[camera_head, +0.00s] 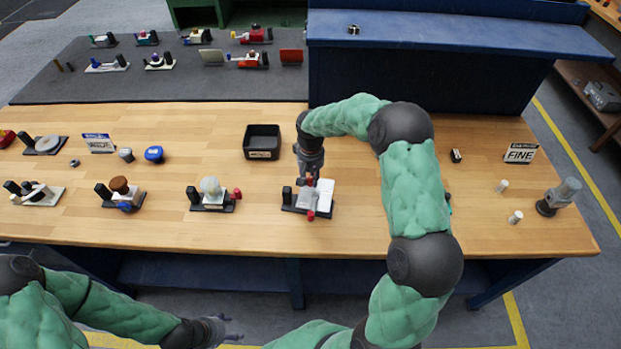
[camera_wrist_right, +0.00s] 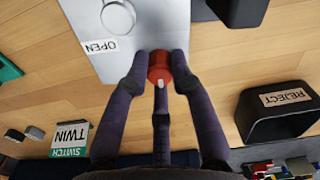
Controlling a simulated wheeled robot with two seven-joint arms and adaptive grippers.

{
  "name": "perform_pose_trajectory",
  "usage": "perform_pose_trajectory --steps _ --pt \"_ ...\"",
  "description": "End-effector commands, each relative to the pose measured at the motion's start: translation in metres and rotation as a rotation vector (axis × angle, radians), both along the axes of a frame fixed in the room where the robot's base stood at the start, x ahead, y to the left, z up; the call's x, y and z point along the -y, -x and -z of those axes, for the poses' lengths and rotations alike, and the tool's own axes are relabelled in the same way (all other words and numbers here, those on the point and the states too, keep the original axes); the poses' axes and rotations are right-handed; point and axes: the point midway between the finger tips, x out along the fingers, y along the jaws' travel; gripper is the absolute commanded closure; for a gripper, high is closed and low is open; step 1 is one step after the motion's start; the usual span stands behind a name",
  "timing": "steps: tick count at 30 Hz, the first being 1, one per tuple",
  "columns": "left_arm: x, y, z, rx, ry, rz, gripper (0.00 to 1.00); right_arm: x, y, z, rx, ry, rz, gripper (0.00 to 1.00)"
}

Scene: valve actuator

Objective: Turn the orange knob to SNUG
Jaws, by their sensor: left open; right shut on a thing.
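A fixture with a black base and pale plates (camera_head: 325,194) stands near the front middle of the table. A red-orange knob (camera_wrist_right: 158,66) is on its pale plate (camera_wrist_right: 135,35), beside a label reading OPEN. My right gripper (camera_wrist_right: 160,75) comes down over the fixture, its fingers shut around this knob. In the head view the right gripper (camera_head: 311,178) is at the fixture's far side, and another red part (camera_head: 311,215) shows at the near side. No SNUG mark is readable. My left gripper (camera_head: 222,328) is open and empty, low in front of the table.
A black REJECT bin (camera_head: 262,142) stands behind the fixture, just left of my right gripper. A fixture with a white knob (camera_head: 210,186) is to the left. A FINE sign (camera_head: 520,153) and white cylinders are at right. Table between the bin and blue knob (camera_head: 154,154) is clear.

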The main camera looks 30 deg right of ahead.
Motion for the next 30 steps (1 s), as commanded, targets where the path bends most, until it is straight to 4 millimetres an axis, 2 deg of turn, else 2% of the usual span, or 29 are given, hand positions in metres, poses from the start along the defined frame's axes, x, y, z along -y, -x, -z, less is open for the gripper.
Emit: perform_pose_trajectory --steps 11,12,14,25,30 --pt "0.000 0.000 0.000 0.000 0.000 0.000 0.39 0.001 0.000 0.000 0.001 0.001 0.005 1.00" --pt "0.000 0.000 0.000 0.000 0.000 0.000 0.39 0.001 0.000 0.000 0.001 0.001 0.004 0.70" --pt "0.000 0.000 0.000 0.000 0.000 0.000 0.39 0.001 0.000 0.000 0.001 0.001 0.004 0.53" --pt "0.000 0.000 0.000 0.000 0.000 0.000 0.39 0.000 0.000 -0.002 0.001 0.000 0.004 0.52" --pt "0.000 0.000 0.000 0.000 0.000 0.000 0.39 0.001 -0.001 -0.018 0.004 0.002 0.003 0.52"
